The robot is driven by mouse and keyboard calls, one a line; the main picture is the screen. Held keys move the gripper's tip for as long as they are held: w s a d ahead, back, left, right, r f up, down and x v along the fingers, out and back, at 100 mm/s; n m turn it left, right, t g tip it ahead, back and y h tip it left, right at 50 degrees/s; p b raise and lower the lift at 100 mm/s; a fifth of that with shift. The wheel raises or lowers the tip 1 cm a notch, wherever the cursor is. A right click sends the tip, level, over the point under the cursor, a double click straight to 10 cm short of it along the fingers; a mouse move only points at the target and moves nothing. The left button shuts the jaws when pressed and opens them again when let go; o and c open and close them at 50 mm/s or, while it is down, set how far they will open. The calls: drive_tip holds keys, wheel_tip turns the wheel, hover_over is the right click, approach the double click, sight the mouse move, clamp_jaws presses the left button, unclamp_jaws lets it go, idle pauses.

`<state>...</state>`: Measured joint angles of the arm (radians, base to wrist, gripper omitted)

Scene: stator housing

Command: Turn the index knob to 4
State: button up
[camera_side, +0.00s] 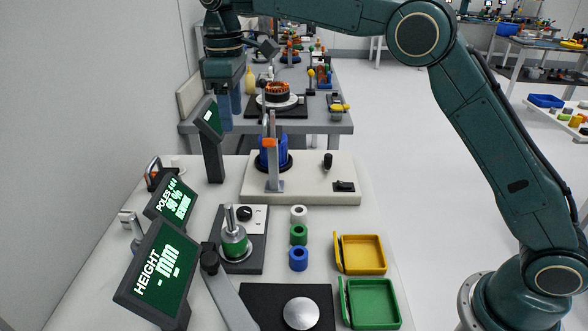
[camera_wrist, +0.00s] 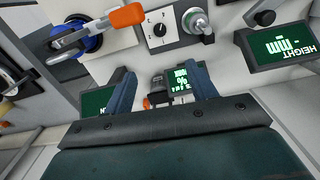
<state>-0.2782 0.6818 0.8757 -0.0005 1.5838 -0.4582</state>
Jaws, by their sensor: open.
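The index knob (camera_side: 244,213) is a small black knob on a white dial plate (camera_side: 259,214), fixed to a dark grey base beside a green cylinder with a metal post. In the wrist view the knob (camera_wrist: 159,30) sits on its white plate with small marks around it; I cannot read which mark it points at. My gripper (camera_side: 230,112) is high at the back left in the side view, well away from the knob. In the wrist view its two blue fingers are apart with nothing held between them (camera_wrist: 162,76).
A HEIGHT screen (camera_side: 158,273), a POLES screen (camera_side: 171,204) and another screen (camera_side: 210,118) stand along the left. A clamp with an orange tip (camera_side: 269,142) stands on a white base (camera_side: 311,190). White, green and blue rings (camera_side: 299,258) and yellow and green trays (camera_side: 362,254) lie right.

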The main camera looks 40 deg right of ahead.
wheel_tip(320, 180, up, 6)
drive_tip(key=s+d, duration=0.1)
drive_tip(key=shift+s+d+m, duration=0.3)
drive_tip(key=shift+s+d, duration=0.05)
drive_tip(key=shift+s, duration=0.05)
idle(0.9)
drive_tip(key=s+d+r+m+t, duration=0.2)
drive_tip(key=s+d, duration=0.3)
drive_tip(key=s, duration=0.4)
drive_tip(key=s+d+r+m+t, duration=0.1)
drive_tip(key=s+d+r+m, duration=0.1)
drive_tip(key=s+d, duration=0.45)
drive_tip(key=s+d+f+m+t, duration=0.1)
drive_tip(key=s+f+m, duration=0.1)
drive_tip(key=s+f, duration=0.3)
drive_tip(key=s+d+f+m+t, duration=0.1)
drive_tip(key=s+f, duration=0.5)
drive_tip(key=s, duration=0.8)
drive_tip(key=shift+s+d+f+m+t, duration=0.2)
drive_tip(key=shift+f+m+t, duration=0.1)
drive_tip(key=shift+m, duration=0.1)
